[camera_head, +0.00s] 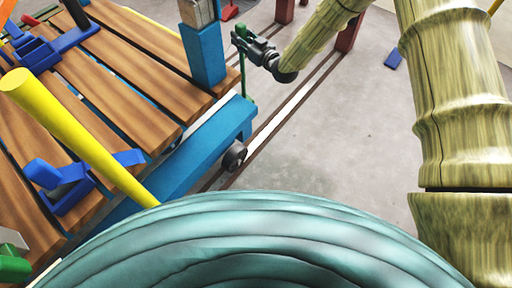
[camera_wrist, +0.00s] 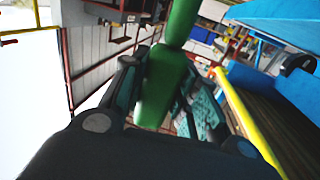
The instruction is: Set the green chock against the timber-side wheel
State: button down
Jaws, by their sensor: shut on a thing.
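My gripper (camera_head: 248,42) is at top centre in the head view, shut on a green piece (camera_head: 241,32) that I take for the green chock. A thin green rod runs down from it beside the cart's blue end. In the wrist view the green piece (camera_wrist: 163,88) sits between both fingers; its far end is cut off. One dark wheel (camera_head: 234,156) shows under the cart's blue frame (camera_head: 207,148), below my gripper in the picture. I cannot tell if this is the timber-side wheel. The green piece is apart from it.
The cart's wooden deck (camera_head: 130,85) fills the left, with blue brackets (camera_head: 65,180) and a yellow bar (camera_head: 75,130). Rails (camera_head: 290,108) run beside the cart. A red piece (camera_head: 229,11) and a blue piece (camera_head: 393,58) lie on the floor.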

jog(key=w+a+f+n+g+y+b, duration=0.25)
jog(key=a+f+b, duration=0.25)
jog(key=f+b, duration=0.5)
jog(key=s+d+f+b, duration=0.2)
jog(key=s+d+b, duration=0.2)
jog(key=d, duration=0.2)
jog(key=s+d+f+b, duration=0.3)
jog(key=s+d+b, duration=0.2)
jog(key=d, duration=0.2)
jog(key=shift+d, duration=0.2)
dwell(0.6)
jog(key=shift+s+f, duration=0.1)
jog(key=c, duration=1.1)
grip_release()
jog(key=shift+f, duration=0.1)
jog(key=p+v, duration=0.4)
jog(key=v, duration=0.8)
jog(key=shift+p, duration=0.4)
